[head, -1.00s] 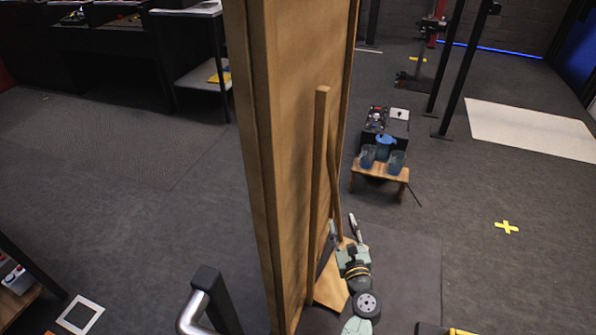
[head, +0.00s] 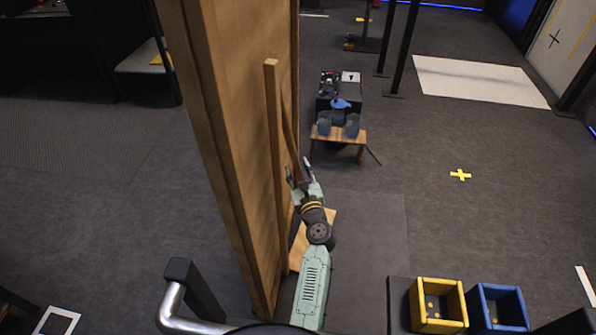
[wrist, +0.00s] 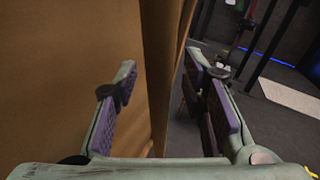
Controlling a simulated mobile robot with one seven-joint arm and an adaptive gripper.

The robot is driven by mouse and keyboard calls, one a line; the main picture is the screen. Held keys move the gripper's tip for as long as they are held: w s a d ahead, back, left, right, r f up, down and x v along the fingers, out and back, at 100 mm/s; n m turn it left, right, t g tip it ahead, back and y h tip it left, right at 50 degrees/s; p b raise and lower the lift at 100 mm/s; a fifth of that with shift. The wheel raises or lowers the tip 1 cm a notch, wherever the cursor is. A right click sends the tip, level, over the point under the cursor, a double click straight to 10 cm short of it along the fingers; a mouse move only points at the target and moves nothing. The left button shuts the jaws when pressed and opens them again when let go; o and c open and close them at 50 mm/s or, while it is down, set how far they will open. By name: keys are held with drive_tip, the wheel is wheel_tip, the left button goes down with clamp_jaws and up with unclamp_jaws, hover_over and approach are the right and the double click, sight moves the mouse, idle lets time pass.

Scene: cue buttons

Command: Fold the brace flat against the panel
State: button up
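The tall wooden panel (head: 225,150) stands upright left of centre in the head view, and its face fills the left of the wrist view (wrist: 50,80). The wooden brace (head: 276,170) stands out from the panel's right side, with an upright, a slanted strut and a foot board (head: 322,226). My gripper (head: 300,172) is beside the strut, above the foot board. In the wrist view my gripper (wrist: 160,88) is open, its fingers wide apart. A wooden edge (wrist: 160,70) shows between the fingers; I cannot tell whether they touch it.
A small wooden stand (head: 345,138) with blue cups is beyond the brace. A yellow bin (head: 438,318) and a blue bin (head: 502,320) are at the lower right. A metal handle (head: 170,305) is at the lower left. The floor on the right is mostly clear.

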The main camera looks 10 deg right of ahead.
drive_tip(key=shift+c, duration=0.5)
clamp_jaws()
drive_tip(key=shift+w+a, duration=0.1)
idle(0.4)
